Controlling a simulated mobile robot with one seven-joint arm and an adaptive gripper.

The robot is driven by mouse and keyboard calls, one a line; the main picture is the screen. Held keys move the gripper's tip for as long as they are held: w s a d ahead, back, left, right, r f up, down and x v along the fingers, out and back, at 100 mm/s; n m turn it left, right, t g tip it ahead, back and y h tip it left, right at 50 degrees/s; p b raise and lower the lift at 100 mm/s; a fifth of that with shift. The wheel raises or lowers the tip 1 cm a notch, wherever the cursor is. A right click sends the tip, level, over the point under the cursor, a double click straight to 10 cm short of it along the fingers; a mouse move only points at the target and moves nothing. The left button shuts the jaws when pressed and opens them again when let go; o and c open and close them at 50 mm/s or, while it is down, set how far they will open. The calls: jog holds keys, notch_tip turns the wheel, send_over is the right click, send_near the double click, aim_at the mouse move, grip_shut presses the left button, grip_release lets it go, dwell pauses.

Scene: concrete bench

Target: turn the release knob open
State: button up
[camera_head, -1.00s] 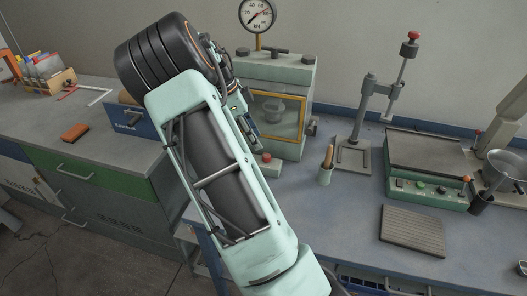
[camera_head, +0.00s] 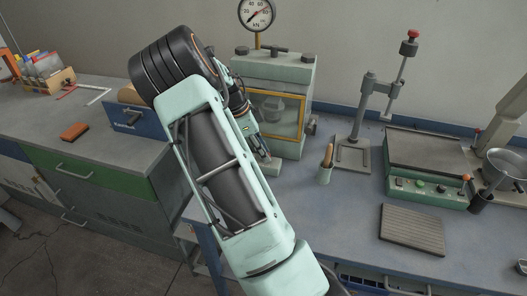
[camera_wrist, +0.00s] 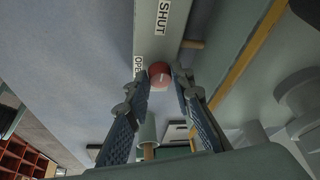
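The release knob (camera_wrist: 160,70) is a small round red knob with a pale mark, on a pale base with a SHUT label (camera_wrist: 163,17) and a partly covered OPEN label (camera_wrist: 138,66). My gripper (camera_wrist: 158,73) is open, with one blue-padded finger on each side of the knob. Contact cannot be told. In the head view my gripper (camera_head: 264,157) is at the front of the pale green cabinet (camera_head: 283,72) and covers the knob. The cabinet has a yellow-framed window and a pressure gauge (camera_head: 257,12) on top.
The bench front (camera_head: 345,222) is clear.

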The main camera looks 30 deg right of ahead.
grip_shut()
jog(key=shift+n, duration=0.3)
jog(key=n+b, duration=0.1)
jog(key=n+t+b, duration=0.1)
jog(key=n, duration=0.1)
jog(key=shift+s+a+f+t, duration=0.1)
jog(key=shift+s+t, duration=0.05)
jog(key=shift+t, duration=0.15)
jog(key=n+b, duration=0.1)
jog(key=n, duration=0.1)
jog(key=n+t+b, duration=0.1)
jog(key=n+b, duration=0.1)
jog(key=shift+s+n+t, duration=0.15)
jog(key=shift+n+t, duration=0.15)
jog(key=shift+n, duration=0.1)
jog(key=n+b, duration=0.1)
jog(key=n, duration=0.1)
jog(key=n+t+b, duration=0.1)
jog(key=n, duration=0.1)
jog(key=n+t+b, duration=0.1)
jog(key=n, duration=0.1)
jog(key=shift+s+d+y, duration=0.25)
jog(key=shift+d+y, duration=0.05)
jog(key=shift+y, duration=0.1)
jog(key=shift+n+t+y+b, duration=0.4)
jog(key=shift+n+y+b, duration=0.2)
jog(key=shift+n+b, duration=0.85)
jog(key=shift+n, duration=0.45)
